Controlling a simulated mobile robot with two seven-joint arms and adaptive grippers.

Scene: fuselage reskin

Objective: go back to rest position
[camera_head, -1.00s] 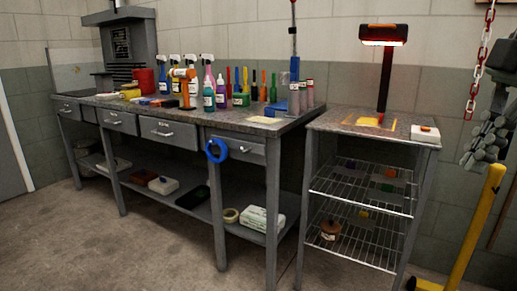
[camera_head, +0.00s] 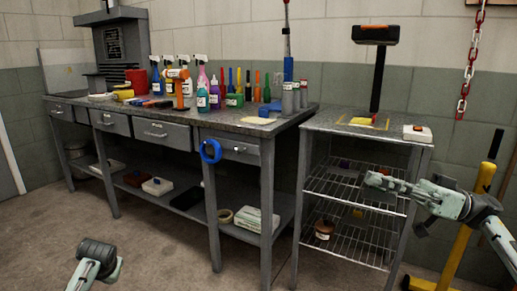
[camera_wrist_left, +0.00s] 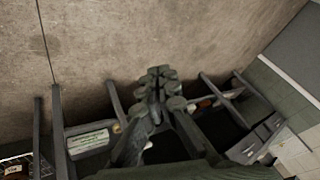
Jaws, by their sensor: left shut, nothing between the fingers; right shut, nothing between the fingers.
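My right gripper (camera_head: 376,181) reaches in from the right edge on its pale green arm. It is shut and empty, and in the picture it overlaps the right side of the wire shelf stand. I cannot tell its exact distance from the stand. My left gripper (camera_wrist_left: 159,76) shows in the left wrist view, shut with nothing between its fingers. The bare floor shows beyond its tips. In the head view a part of my left arm (camera_head: 95,264) shows at the lower left, and I cannot make out the fingers there.
A grey workbench (camera_head: 283,125) with bottles and tools stands along the wall. A blue ring (camera_head: 210,151) hangs at its drawer. A yellow post (camera_head: 468,227) stands at the right. The floor (camera_head: 165,250) in front is clear.

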